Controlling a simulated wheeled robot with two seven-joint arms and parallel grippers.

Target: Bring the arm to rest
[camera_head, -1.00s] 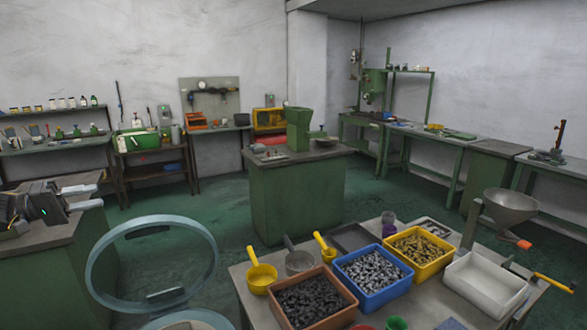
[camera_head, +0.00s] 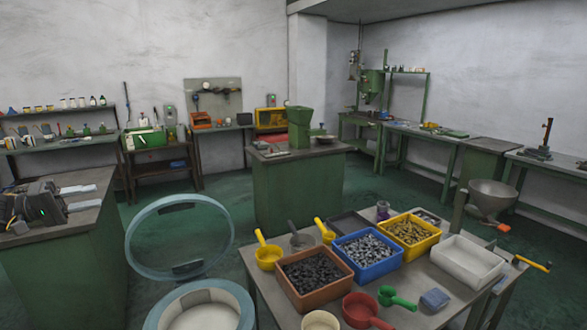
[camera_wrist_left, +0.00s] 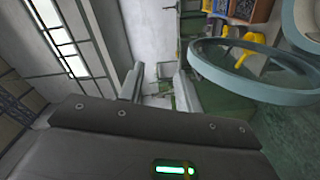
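My left gripper (camera_head: 98,196) is at the left edge of the head view, in front of the top of a green cabinet bench (camera_head: 100,215). Its two pale fingers point right and stand apart with nothing between them. In the left wrist view the fingers (camera_wrist_left: 160,72) are also apart and empty, beyond the dark gripper body with its green light. I cannot tell how high the gripper is above the bench. My right gripper is in neither view.
A round tub (camera_head: 240,300) with a raised ring-shaped lid (camera_head: 135,245) stands right of the gripper. A table with several part bins, including a blue bin (camera_head: 367,265), scoops and a white tray (camera_head: 462,262) is at the front right. Green floor (camera_head: 215,195) is clear behind the lid.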

